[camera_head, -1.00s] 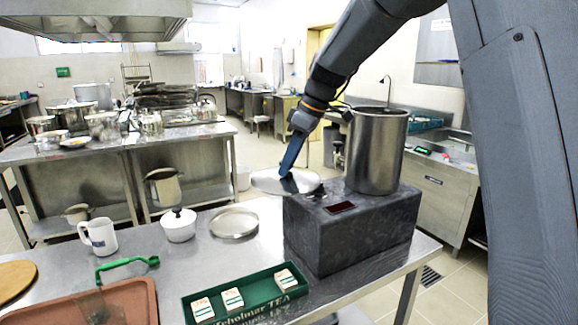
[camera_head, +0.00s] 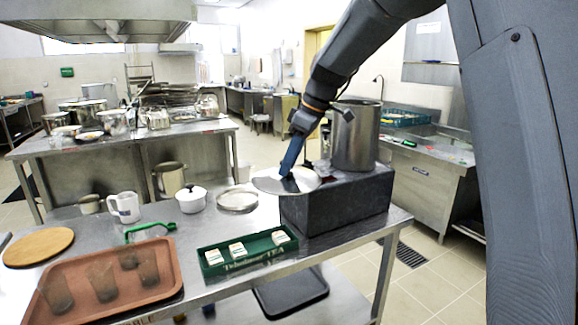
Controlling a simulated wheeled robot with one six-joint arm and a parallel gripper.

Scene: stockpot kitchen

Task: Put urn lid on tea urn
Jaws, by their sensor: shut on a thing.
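The tea urn (camera_head: 356,138) is a tall steel cylinder standing upright on a dark grey block at the right of the table. Its top is uncovered. My gripper (camera_head: 289,172) is shut on the urn lid (camera_head: 270,184), a flat round steel disc. The gripper holds the lid in front of and to the left of the urn, well below its rim. In the picture the lid overlaps the block's upper left edge; I cannot tell whether they touch. The gripper hides the lid's middle.
The block (camera_head: 335,208) rises above the steel table. A round plate (camera_head: 237,201), white pot (camera_head: 191,199), white mug (camera_head: 124,207) and green tea box (camera_head: 248,251) stand left of it. A brown tray (camera_head: 75,285) with dark cups and a wooden board (camera_head: 38,246) lie at the far left.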

